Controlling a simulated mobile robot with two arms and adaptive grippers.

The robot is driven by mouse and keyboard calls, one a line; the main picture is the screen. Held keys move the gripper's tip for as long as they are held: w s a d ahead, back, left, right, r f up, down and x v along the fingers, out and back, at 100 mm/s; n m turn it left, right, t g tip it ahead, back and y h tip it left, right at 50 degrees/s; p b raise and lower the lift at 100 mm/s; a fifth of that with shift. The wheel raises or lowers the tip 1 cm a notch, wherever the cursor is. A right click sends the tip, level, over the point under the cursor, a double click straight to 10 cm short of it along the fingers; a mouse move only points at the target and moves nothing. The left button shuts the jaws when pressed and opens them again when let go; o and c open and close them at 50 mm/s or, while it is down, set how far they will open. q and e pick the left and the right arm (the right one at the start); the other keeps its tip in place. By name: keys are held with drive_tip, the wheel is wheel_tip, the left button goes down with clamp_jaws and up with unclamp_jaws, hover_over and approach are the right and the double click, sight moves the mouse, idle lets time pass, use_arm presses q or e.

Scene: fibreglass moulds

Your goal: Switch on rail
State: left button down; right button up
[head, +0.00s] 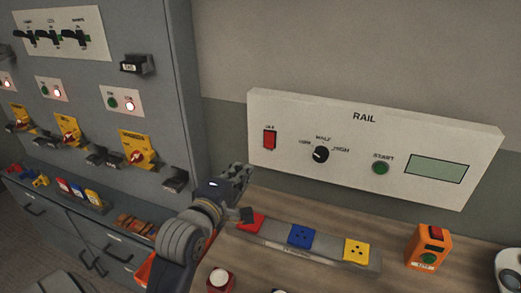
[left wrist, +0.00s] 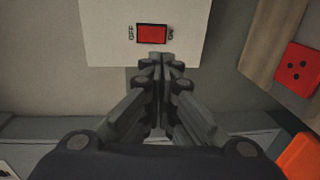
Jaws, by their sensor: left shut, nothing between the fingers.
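The white RAIL panel (head: 330,176) is on the wall above the wooden counter. Its red rocker switch (head: 270,139) is near the left end. In the left wrist view the switch (left wrist: 152,33) lies sideways in a black frame, between the OFF and ON markings; which way it is tipped I cannot tell. My left gripper (head: 248,171) is shut and empty, below and left of the switch. In the left wrist view its fingertips (left wrist: 162,58) are just below the switch, towards the ON side; contact is not clear. My right gripper is not in view.
The panel also has a black knob (head: 321,154), a green START button (head: 381,168) and a blank display (head: 437,170). A grey strip with red, blue and yellow sockets (head: 300,237) lies below. An orange box (head: 427,248) stands right. A grey cabinet (head: 185,100) rises left.

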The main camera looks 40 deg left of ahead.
use_arm(q)
approach(264, 146)
drive_tip(key=p+x, duration=0.1)
drive_tip(key=x, duration=0.2)
drive_tip(key=p+x, duration=0.1)
drive_tip(key=x, duration=0.1)
drive_tip(key=shift+w+a+r+p, duration=0.1)
drive_tip(key=shift+w+r+p, duration=0.15)
drive_tip(key=shift+w+p, duration=0.1)
drive_tip(key=shift+w+a+f, duration=0.1)
drive_tip(key=shift+w+f, duration=0.05)
drive_tip(key=shift+w, duration=0.45)
drive_tip(key=shift+w+f+b, duration=0.2)
drive_tip(key=shift+f+b, duration=0.15)
drive_tip(key=shift+b, duration=0.25)
drive_tip(key=shift+a+r+t, duration=0.1)
drive_tip(key=shift+t, duration=0.3)
drive_tip(key=shift+w+r, duration=0.1)
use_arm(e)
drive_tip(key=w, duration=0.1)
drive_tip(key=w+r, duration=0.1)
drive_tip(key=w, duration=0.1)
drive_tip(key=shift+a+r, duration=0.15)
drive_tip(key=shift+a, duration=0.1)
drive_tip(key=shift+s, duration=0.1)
